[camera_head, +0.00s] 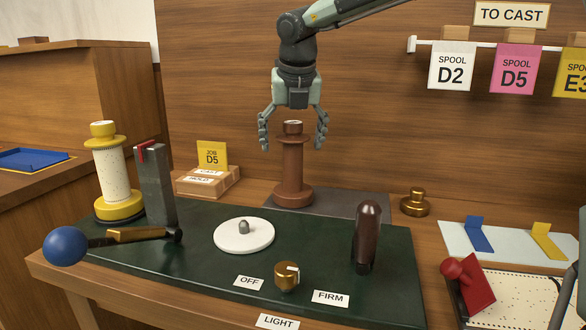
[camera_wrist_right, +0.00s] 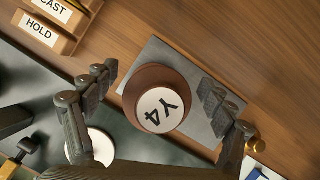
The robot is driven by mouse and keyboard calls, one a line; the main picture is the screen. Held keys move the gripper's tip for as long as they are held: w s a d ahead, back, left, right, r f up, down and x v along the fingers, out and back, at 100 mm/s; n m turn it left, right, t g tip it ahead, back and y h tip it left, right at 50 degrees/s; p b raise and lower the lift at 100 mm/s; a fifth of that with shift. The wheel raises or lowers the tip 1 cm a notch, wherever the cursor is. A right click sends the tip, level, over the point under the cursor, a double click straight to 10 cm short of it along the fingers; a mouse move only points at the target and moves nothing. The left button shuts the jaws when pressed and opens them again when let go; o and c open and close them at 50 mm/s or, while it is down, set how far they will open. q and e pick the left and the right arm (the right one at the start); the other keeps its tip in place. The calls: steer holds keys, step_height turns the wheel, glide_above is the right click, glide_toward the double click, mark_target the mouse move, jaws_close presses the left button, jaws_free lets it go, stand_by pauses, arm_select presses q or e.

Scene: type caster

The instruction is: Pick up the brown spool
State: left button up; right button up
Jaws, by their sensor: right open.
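The brown spool (camera_head: 293,168) stands upright on a grey mat (camera_head: 345,203) at the back of the work table. In the right wrist view its round brown top (camera_wrist_right: 147,77) carries a white label reading Y4. My right gripper (camera_head: 293,143) points down above it, fingers open. One finger is on each side of the spool's upper end, with a visible gap on both sides. In the right wrist view the spool sits between the spread fingers of the gripper (camera_wrist_right: 160,82). My left gripper is not in view.
A cream-and-yellow spool (camera_head: 110,170) and a grey upright block (camera_head: 155,185) stand at left. A box with a D5 card (camera_head: 212,155) is left of the brown spool, a brass knob (camera_head: 415,203) right. A dark brown handle (camera_head: 367,235) stands in front.

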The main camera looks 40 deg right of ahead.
steer(key=shift+c, duration=0.3)
steer(key=c, duration=1.7)
steer(key=shift+c, duration=0.2)
